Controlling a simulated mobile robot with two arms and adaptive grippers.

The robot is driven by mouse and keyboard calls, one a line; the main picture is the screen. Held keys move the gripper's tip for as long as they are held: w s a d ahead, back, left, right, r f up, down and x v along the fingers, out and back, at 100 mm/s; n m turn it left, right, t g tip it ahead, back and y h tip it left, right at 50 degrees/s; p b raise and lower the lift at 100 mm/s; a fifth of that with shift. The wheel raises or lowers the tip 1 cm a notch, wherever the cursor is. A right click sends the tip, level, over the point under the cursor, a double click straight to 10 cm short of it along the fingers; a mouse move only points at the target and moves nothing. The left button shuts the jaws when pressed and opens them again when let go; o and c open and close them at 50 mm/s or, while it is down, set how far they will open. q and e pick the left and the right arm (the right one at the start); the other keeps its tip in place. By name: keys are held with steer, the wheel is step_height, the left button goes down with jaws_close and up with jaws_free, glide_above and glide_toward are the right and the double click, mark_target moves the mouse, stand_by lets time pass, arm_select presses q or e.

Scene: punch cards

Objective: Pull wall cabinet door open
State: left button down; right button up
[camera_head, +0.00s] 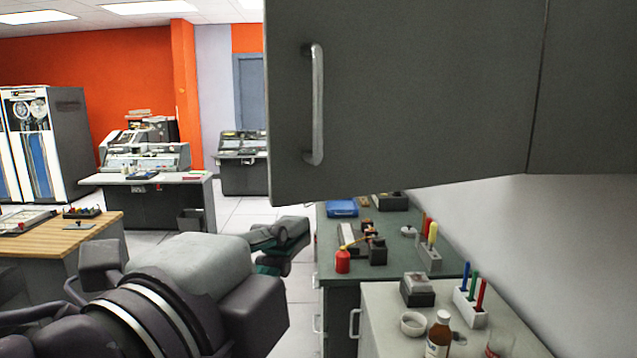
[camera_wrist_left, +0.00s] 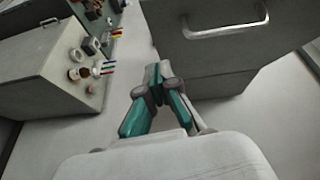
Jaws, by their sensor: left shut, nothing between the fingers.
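The grey wall cabinet door (camera_head: 430,90) fills the upper right of the head view. Its metal bar handle (camera_head: 315,105) is upright near the door's left edge. The handle also shows at the upper right of the left wrist view (camera_wrist_left: 228,24). I cannot tell whether the door is fully closed. My left gripper (camera_head: 300,228) is below and left of the handle, apart from it. Its teal fingers meet in the left wrist view (camera_wrist_left: 158,72), shut and empty. My right gripper is not in view.
Below the cabinet, a green-topped counter (camera_head: 398,265) holds a blue box, a red bottle and tools. A lighter counter (camera_head: 380,300) in front holds a bowl (camera_head: 413,324), a brown bottle (camera_head: 438,335) and a pen rack (camera_head: 470,305). A wooden table (camera_head: 85,235) stands at left.

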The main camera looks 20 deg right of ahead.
arm_select(q)
steer(key=s+m, duration=0.1)
steer(key=s, duration=0.1)
steer(key=p, duration=0.4)
glide_toward(331, 185)
steer(key=d, duration=0.4)
steer(key=w+p, duration=0.1)
steer(key=w, duration=0.3)
steer(key=shift+d, duration=0.1)
steer(key=shift+w+f, duration=0.1)
steer(key=shift+w, duration=0.25)
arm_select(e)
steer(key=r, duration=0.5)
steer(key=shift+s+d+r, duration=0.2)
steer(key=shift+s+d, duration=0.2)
